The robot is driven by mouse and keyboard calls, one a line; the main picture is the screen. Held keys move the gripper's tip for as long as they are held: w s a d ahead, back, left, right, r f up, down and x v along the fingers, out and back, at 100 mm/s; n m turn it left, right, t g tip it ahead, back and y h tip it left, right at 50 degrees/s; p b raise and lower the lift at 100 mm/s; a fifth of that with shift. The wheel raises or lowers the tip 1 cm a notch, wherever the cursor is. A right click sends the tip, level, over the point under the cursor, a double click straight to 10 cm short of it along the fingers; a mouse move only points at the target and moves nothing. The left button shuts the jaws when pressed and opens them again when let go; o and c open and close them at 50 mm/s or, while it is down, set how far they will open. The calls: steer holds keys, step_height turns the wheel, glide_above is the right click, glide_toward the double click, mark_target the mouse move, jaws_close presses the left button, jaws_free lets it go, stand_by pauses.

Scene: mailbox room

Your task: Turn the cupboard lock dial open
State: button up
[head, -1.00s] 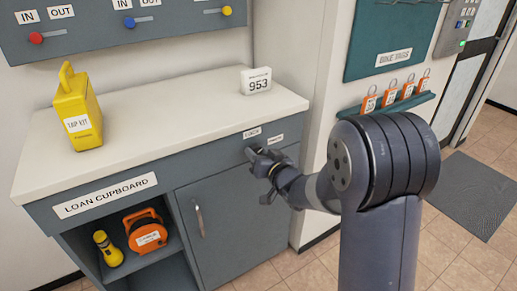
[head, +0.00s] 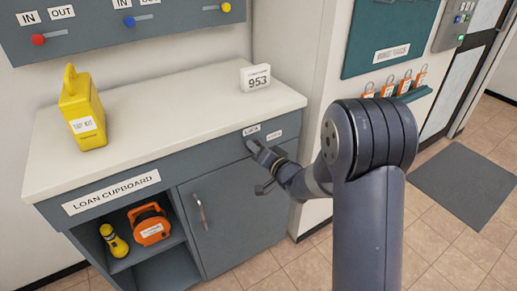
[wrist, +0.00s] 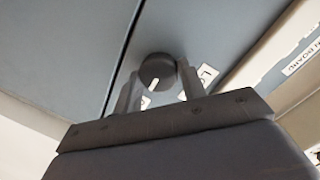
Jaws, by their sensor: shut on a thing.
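The lock dial (wrist: 157,70) is a dark round knob with a white pointer mark, on the grey cupboard front. In the wrist view its mark points down and slightly left. My gripper (wrist: 160,88) has one finger on each side of the dial and is shut on it. In the head view my gripper (head: 257,151) is at the cupboard's upper right, just under the LOCK label (head: 251,130), and mostly hides the dial. The cupboard door (head: 235,215) with its upright handle (head: 201,214) looks closed.
The white counter top (head: 180,120) carries a yellow kit box (head: 85,115) and a 953 sign (head: 256,77). The open shelf holds a yellow torch (head: 113,240) and an orange reel (head: 150,225). Orange tags hang at right above a mat (head: 463,185) on tiled floor.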

steer(key=o, duration=1)
steer(key=shift+c, duration=0.2)
steer(key=v, duration=1)
steer(key=shift+s+d, duration=0.2)
steer(key=shift+s, duration=0.1)
steer(key=x, duration=1)
steer(key=shift+w+a, duration=0.25)
steer(key=shift+w, duration=0.05)
